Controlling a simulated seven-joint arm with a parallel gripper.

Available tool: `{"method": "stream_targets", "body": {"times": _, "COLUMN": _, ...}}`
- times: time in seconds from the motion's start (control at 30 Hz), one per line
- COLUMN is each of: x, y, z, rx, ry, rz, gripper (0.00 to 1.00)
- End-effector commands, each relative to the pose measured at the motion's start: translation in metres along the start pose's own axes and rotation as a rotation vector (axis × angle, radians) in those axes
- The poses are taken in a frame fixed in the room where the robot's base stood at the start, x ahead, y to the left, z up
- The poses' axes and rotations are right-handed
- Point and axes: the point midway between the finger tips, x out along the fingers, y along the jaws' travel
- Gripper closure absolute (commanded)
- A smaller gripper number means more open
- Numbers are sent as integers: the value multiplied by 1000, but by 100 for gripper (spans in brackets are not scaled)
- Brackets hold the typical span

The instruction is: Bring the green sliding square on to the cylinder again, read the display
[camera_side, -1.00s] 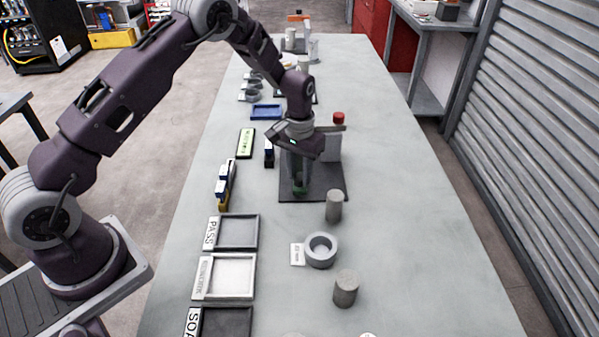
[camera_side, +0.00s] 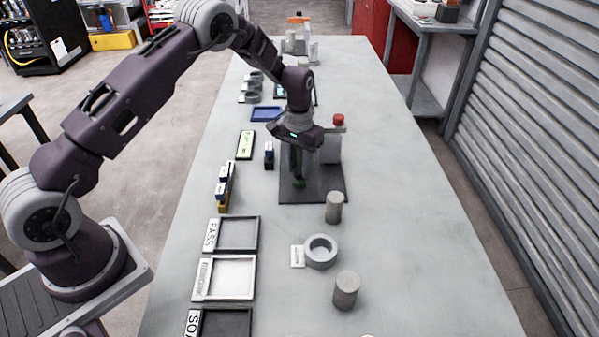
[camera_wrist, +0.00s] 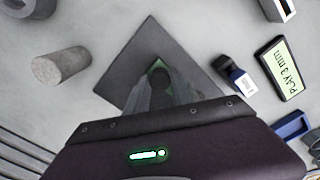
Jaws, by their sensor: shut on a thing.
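The green sliding square (camera_side: 299,183) stands low at a dark stand on a dark base plate (camera_side: 327,192); in the wrist view only some green (camera_wrist: 158,64) shows past my fingers. My gripper (camera_side: 298,172) reaches down over the plate and is shut on the green sliding square; the fingers and wrist hide most of the contact. The cylinder in the stand is hard to make out; something dark and round shows between the fingers in the wrist view. The display (camera_wrist: 281,69) is lit green and reads "PLAY 3 mm"; it lies flat left of the plate in the side view (camera_side: 245,145).
A grey cylinder (camera_side: 334,207) stands in front of the plate, with a grey ring (camera_side: 320,251) and another cylinder (camera_side: 346,289) nearer. Trays, one marked PASS (camera_side: 238,234), line the left edge. A red knob (camera_side: 339,120) tops the stand. The right tabletop is clear.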

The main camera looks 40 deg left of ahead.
Motion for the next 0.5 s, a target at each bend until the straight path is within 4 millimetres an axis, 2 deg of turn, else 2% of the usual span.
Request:
{"method": "stream_targets", "body": {"times": 0.27, "x": -1, "y": -2, "z": -3, "rx": 0, "ry": 3, "rz": -1, "gripper": 100}}
{"method": "stream_targets", "body": {"times": 0.3, "x": -1, "y": -2, "z": -3, "rx": 0, "ry": 3, "rz": -2, "gripper": 70}}
{"method": "stream_targets", "body": {"times": 0.4, "x": -1, "y": -2, "z": -3, "rx": 0, "ry": 3, "rz": -1, "gripper": 50}}
{"method": "stream_targets", "body": {"times": 0.5, "x": 0, "y": -2, "z": -3, "rx": 0, "ry": 3, "rz": -1, "gripper": 50}}
